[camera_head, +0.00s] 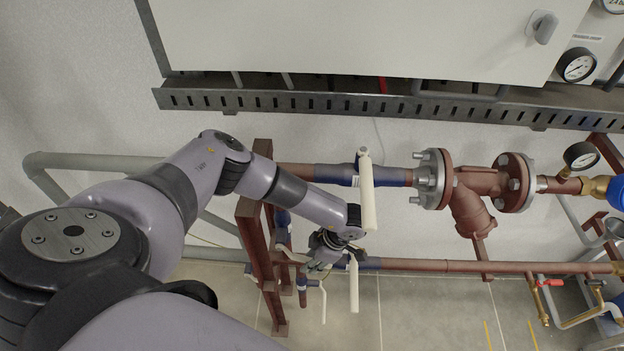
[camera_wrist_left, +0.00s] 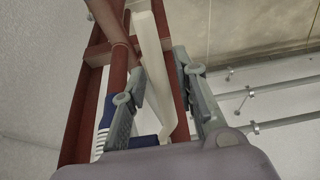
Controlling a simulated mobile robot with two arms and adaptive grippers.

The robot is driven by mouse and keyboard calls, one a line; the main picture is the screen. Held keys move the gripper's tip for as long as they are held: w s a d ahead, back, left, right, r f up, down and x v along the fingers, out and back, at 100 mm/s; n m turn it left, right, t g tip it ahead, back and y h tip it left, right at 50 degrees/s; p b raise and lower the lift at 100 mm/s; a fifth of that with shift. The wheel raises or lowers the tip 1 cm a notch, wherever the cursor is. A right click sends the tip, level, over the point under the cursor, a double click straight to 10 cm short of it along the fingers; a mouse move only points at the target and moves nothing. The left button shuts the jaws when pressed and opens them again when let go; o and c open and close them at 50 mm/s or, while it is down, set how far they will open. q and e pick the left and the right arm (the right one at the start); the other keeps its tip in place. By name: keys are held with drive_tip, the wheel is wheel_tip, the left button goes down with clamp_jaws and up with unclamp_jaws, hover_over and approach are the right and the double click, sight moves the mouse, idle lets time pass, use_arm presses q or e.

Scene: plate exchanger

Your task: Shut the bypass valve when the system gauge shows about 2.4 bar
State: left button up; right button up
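Cream lever handles show in the head view: one (camera_head: 367,190) stands across the upper pipe, another (camera_head: 354,285) hangs from the lower pipe. Which is the bypass valve is not labelled. My left gripper (camera_head: 322,262) is at the lower pipe, left of the hanging handle. In the wrist view my left gripper (camera_wrist_left: 165,98) has its fingers apart, with a cream handle (camera_wrist_left: 152,65) running between or just beyond them; contact cannot be told. A round gauge (camera_head: 581,156) sits on the upper pipe at right; its reading is too small to tell. My right gripper is out of view.
A red flanged fitting (camera_head: 472,205) stands right of the upper handle. A red steel post (camera_head: 258,245) is close left of my gripper. A red-handled small valve (camera_head: 549,283) is at lower right.

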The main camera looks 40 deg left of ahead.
use_arm(q)
clamp_jaws()
drive_tip(key=shift+w, duration=0.1)
idle(0.5)
